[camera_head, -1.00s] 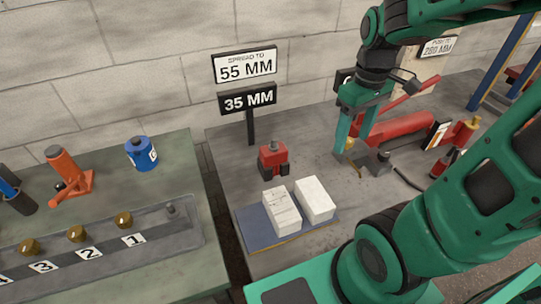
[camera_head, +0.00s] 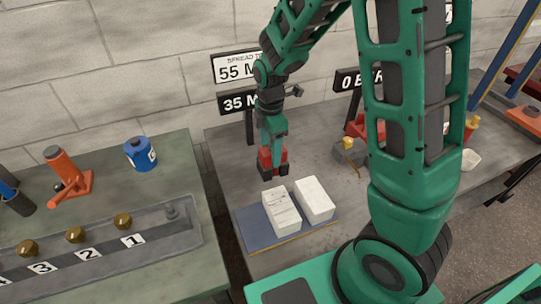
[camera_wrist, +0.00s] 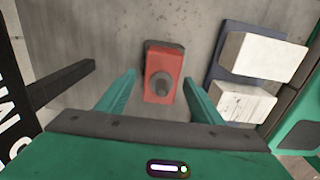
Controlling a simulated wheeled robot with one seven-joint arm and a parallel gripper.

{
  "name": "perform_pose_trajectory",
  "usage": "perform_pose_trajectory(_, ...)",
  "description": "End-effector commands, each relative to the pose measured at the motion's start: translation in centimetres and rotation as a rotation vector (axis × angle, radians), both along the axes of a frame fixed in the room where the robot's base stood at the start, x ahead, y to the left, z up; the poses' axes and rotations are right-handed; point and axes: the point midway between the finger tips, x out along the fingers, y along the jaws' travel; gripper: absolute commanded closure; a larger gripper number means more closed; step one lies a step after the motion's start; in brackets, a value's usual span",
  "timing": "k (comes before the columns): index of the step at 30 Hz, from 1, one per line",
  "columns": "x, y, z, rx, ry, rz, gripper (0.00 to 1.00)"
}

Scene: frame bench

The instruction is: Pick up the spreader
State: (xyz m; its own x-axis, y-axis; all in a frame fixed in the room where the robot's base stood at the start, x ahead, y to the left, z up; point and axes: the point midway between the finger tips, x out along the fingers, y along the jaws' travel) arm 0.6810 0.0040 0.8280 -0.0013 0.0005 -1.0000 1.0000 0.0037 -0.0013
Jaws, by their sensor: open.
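The spreader (camera_head: 266,162) is a small red block with dark feet, standing on the grey bench behind two white blocks. In the wrist view the spreader (camera_wrist: 163,75) is seen from above, red with a dark round knob on top. My gripper (camera_head: 272,145) is right over it in the head view and hides part of its top. In the wrist view my gripper (camera_wrist: 163,85) is open, with one green finger on each side of the spreader and a gap on both sides. Whether the fingertips are level with its body I cannot tell.
Two white blocks (camera_head: 315,198) sit on a blue plate (camera_head: 255,228) close in front of the spreader; they show at right in the wrist view (camera_wrist: 262,57). The sign post (camera_wrist: 70,80) stands left of my fingers there. A blue cylinder (camera_head: 140,155) stands on the left bench.

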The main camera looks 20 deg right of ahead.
Motion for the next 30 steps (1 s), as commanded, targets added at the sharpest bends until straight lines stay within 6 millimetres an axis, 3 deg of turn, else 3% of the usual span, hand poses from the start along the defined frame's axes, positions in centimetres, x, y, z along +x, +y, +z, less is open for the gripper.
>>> perform_pose_trajectory(8,-0.1,-0.3,-2.0,-0.002,0.003,-0.002,0.39)
perform_pose_trajectory(18,0.0,-0.8,-6.0,-0.001,0.002,-0.002,0.39)
perform_pose_trajectory(27,0.0,-0.8,-6.3,0.0,0.0,-0.003,0.39)
perform_pose_trajectory(30,0.0,-0.8,-6.3,0.0,0.0,-0.003,0.61)
